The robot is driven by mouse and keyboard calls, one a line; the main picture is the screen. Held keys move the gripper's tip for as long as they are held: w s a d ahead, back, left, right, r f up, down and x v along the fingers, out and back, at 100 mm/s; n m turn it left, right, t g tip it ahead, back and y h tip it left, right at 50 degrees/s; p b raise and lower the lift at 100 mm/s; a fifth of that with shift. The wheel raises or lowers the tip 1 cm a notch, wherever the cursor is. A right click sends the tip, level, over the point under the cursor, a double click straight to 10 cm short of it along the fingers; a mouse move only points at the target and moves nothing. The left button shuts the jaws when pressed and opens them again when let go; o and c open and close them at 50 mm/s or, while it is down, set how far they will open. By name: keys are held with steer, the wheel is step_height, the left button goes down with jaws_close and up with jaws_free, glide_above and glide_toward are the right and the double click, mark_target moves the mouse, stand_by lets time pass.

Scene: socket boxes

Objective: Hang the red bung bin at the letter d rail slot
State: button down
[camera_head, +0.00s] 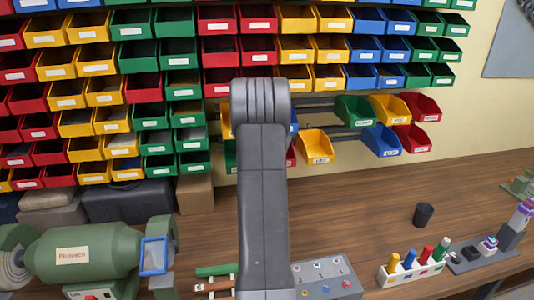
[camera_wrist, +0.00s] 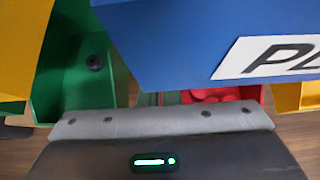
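A red bin (camera_head: 291,155) shows only as a sliver beside my arm. In the wrist view a red bin with red pieces in it (camera_wrist: 213,95) sits partly behind a blue bin. I cannot read a bung label on it. Other red bins (camera_head: 421,108) hang on the right of the rails. The grey rails (camera_head: 335,124) have a bare stretch right of my arm; no letter d is legible. My gripper's grey plate (camera_wrist: 160,119) is at the bottom of the wrist view, below the bins. Its fingers are hidden, and my arm covers it in the head view.
A blue bin (camera_wrist: 200,45) labelled "PL…" looms close above the gripper. A green bin (camera_wrist: 75,70) is at left; yellow bins flank them. A yellow bin (camera_head: 315,147) hangs near my arm. The bench holds a green machine (camera_head: 85,254) and a black cup (camera_head: 423,214).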

steer(key=c, duration=2.1)
jaws_free()
steer(key=o, duration=0.5)
steer(key=b+v, duration=0.1)
steer(key=v, duration=1.3)
steer(key=shift+w, duration=0.1)
steer(key=p+x, duration=0.1)
steer(key=x, duration=1.3)
steer(key=shift+r+p, duration=0.15)
steer(key=shift+p, duration=0.15)
